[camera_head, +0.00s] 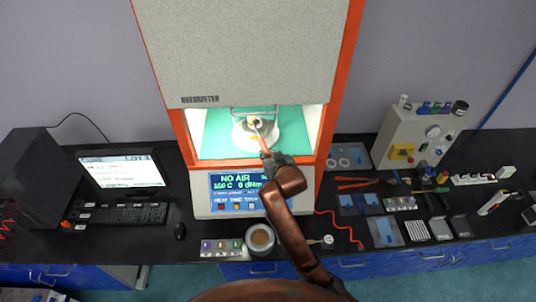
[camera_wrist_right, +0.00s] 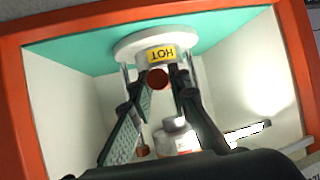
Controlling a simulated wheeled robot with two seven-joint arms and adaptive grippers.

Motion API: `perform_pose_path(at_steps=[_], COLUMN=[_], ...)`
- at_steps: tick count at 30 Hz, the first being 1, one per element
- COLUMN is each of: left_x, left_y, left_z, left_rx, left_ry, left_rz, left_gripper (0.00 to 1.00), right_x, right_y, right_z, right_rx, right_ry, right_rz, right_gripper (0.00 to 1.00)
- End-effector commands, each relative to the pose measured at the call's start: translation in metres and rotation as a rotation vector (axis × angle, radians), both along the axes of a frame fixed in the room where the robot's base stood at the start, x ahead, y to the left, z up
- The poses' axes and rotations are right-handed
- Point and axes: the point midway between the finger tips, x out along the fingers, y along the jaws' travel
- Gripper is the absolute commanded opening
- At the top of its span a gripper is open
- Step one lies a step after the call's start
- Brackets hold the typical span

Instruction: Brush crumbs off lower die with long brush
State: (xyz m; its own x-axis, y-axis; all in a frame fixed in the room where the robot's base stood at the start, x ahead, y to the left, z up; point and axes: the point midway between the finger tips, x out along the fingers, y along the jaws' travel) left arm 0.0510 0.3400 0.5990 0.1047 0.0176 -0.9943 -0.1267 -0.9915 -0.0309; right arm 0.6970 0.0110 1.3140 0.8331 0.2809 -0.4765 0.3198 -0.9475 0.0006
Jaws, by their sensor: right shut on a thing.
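The lower die, a pale round block with a yellow HOT label (camera_wrist_right: 161,54), stands on a white disc (camera_head: 241,135) in the rheometer's lit chamber. My right gripper (camera_head: 268,155) is at the chamber opening, shut on the long brush (camera_head: 263,143). The brush's orange-brown handle points into the chamber, its far end over the die area. In the right wrist view, which looks upside down, the handle's round end (camera_wrist_right: 157,78) shows between the fingers, in front of the label. The bristles are hidden there, and I cannot tell whether they touch the die. Crumbs are too small to make out. My left gripper is not in view.
The control panel (camera_head: 222,190) reads NO AIR. A cup (camera_head: 260,238) stands in front of it. A monitor (camera_head: 122,170) and keyboard (camera_head: 118,214) are at left; several tools and a grey control box (camera_head: 420,135) are at right.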

Motion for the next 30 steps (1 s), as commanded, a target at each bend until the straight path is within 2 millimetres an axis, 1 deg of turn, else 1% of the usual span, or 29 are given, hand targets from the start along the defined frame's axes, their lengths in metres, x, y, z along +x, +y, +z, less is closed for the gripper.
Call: perform_pose_path(at_steps=[7, 12, 16, 22, 30], left_x=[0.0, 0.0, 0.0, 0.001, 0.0], left_y=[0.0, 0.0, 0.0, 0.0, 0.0], left_z=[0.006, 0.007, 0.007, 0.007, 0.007], left_rx=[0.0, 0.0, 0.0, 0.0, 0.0], left_ry=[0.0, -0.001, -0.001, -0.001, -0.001], left_rz=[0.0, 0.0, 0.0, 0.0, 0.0], left_gripper=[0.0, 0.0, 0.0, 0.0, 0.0], right_x=[0.016, 0.026, 0.029, 0.024, 0.006], right_y=[0.001, 0.001, 0.001, 0.001, 0.0], right_z=[0.001, 0.0, 0.0, -0.001, -0.002], right_rx=[-0.002, -0.001, 0.0, 0.0, 0.0], right_ry=[0.001, 0.002, 0.002, 0.003, 0.004], right_rz=[0.0, -0.001, -0.001, 0.0, 0.0], right_gripper=[0.0, 0.0, 0.0, 0.0, 0.0])
